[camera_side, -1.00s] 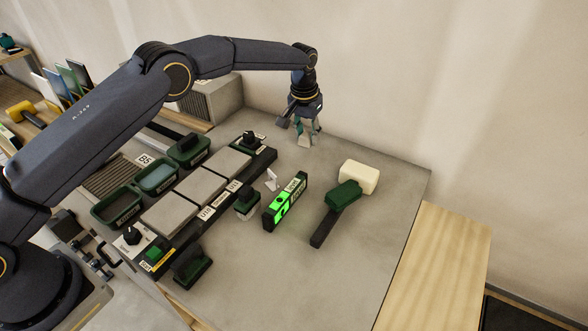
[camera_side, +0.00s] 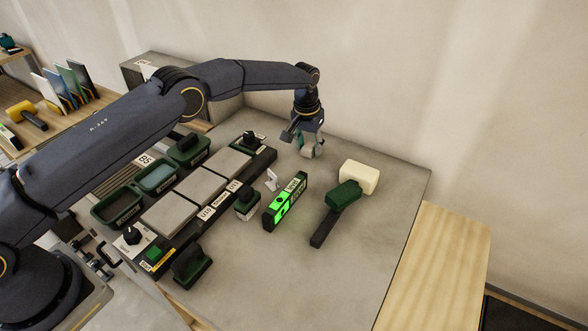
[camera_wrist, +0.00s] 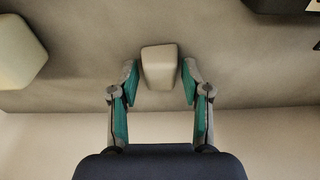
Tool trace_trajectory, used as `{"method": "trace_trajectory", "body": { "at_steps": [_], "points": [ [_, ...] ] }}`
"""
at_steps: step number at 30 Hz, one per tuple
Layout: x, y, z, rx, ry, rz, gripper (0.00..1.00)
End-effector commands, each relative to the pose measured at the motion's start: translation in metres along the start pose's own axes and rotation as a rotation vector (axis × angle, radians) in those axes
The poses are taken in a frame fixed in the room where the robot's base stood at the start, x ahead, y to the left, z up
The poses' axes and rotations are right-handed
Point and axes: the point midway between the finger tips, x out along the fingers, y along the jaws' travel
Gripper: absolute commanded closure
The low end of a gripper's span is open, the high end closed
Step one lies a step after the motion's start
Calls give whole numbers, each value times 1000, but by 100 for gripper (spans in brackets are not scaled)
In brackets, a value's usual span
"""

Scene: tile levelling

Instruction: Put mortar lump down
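The mortar lump is a small beige-grey block (camera_wrist: 159,66) between my fingertips in the wrist view. In the side view it is small and partly hidden by my fingers, near the table's back edge. My gripper (camera_wrist: 159,80) is open around it, with a narrow gap showing on each side of the lump. In the side view my gripper (camera_side: 311,150) is low over the tabletop, and the lump appears to rest on the table.
A cream block (camera_side: 358,177) and a green-headed mallet (camera_side: 342,197) lie to the right. A level with a green display (camera_side: 285,202) stands nearer. Grey tiles (camera_side: 200,187) and green trays (camera_side: 118,206) are to the left. The table's right front (camera_side: 350,280) is clear.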

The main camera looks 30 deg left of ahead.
Motion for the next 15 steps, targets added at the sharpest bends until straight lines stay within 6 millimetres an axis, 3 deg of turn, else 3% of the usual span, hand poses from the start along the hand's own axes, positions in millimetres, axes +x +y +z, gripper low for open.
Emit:
{"method": "trace_trajectory", "body": {
  "at_steps": [3, 11, 15],
  "points": [
    [0, 0, 0, 0, 0, 0, 39],
    [-1, 0, 0, 0, 1, 0, 39],
    [-12, 0, -2, 0, 4, 1, 39]
  ]
}}
